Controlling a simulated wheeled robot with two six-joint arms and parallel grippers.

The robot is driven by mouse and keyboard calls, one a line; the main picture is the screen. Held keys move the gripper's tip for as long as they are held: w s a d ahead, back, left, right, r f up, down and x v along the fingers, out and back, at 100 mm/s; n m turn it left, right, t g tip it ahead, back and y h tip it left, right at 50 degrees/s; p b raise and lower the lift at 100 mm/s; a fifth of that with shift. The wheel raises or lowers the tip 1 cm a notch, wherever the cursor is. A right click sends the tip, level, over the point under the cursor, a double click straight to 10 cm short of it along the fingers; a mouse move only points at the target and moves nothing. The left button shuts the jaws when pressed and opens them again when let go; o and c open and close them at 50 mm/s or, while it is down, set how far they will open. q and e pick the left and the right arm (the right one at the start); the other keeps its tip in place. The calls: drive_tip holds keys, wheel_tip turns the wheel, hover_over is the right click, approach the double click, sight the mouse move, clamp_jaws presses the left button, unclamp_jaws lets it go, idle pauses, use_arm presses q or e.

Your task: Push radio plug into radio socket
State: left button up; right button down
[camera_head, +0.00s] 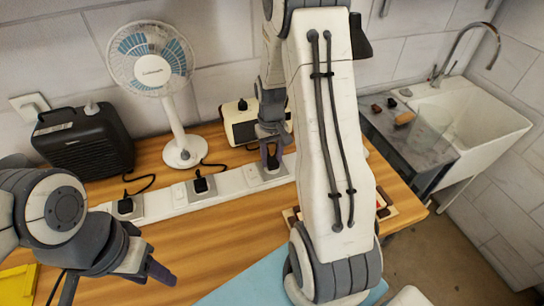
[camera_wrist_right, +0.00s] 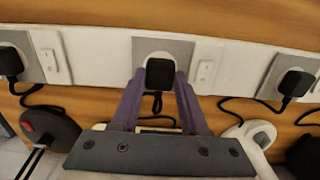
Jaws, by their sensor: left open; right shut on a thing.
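The radio (camera_head: 240,122), a cream box with a dark handle or knob on top, stands against the back wall. My right gripper (camera_head: 271,152) reaches down to the right part of the white socket strip. In the right wrist view its purple fingers (camera_wrist_right: 160,88) are shut on the black radio plug (camera_wrist_right: 160,73), whose cord hangs between them. The plug lies over the lower part of the grey radio socket (camera_wrist_right: 148,47); I cannot tell how deep it sits. My left gripper (camera_head: 150,268) is open and empty over the front left of the bench.
Black plugs sit in the neighbouring sockets: the fan plug (camera_head: 201,185) and the heater plug (camera_head: 125,206). A fan (camera_head: 183,152) and a black heater (camera_head: 85,142) stand behind the strip. A blue mat (camera_head: 240,288) lies in front. A sink (camera_head: 470,115) is at right.

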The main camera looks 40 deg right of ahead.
sight(271, 160)
drive_tip(key=shift+f+b, duration=0.3)
drive_tip(key=shift+f, duration=0.25)
idle(0.4)
drive_tip(key=shift+c, duration=1.7)
unclamp_jaws()
wheel_tip(271, 160, up, 10)
drive_tip(key=b, duration=0.1)
drive_tip(key=shift+w+r, duration=0.15)
drive_tip(key=shift+r, duration=0.1)
